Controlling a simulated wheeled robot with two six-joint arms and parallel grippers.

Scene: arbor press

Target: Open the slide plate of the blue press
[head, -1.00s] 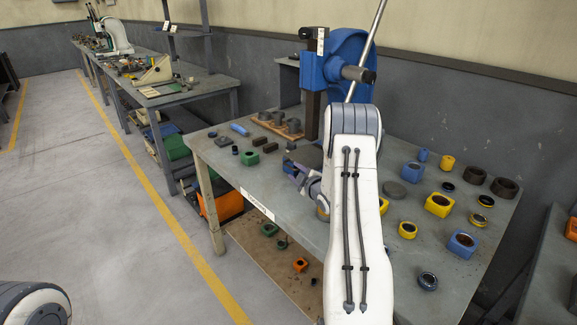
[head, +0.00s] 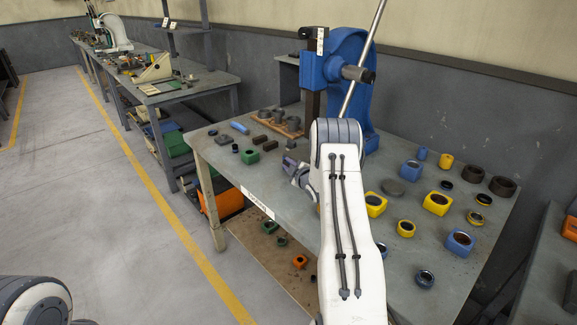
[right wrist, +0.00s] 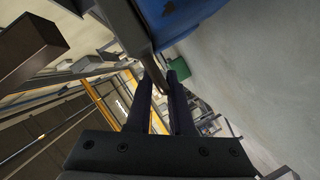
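The blue press (head: 352,110) stands at the back of the near bench, with a dark ram column and a long pale lever. My right arm comes up from the bottom in the head view and hides the press's base, so I cannot make out the slide plate there. My right gripper (head: 291,166) is just left of the press's foot, low over the bench. In the right wrist view the two dark fingers of that gripper (right wrist: 160,80) stand a little apart, with a grey bar (right wrist: 142,42) reaching down to their tips. Whether they grip it is unclear. My left gripper is not visible.
Yellow blocks (head: 437,203), a blue block (head: 460,242) and several rings lie on the right of the bench. A green block (head: 250,157) and a wooden tray (head: 280,130) with dark parts lie on the left. Open floor lies left of the bench.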

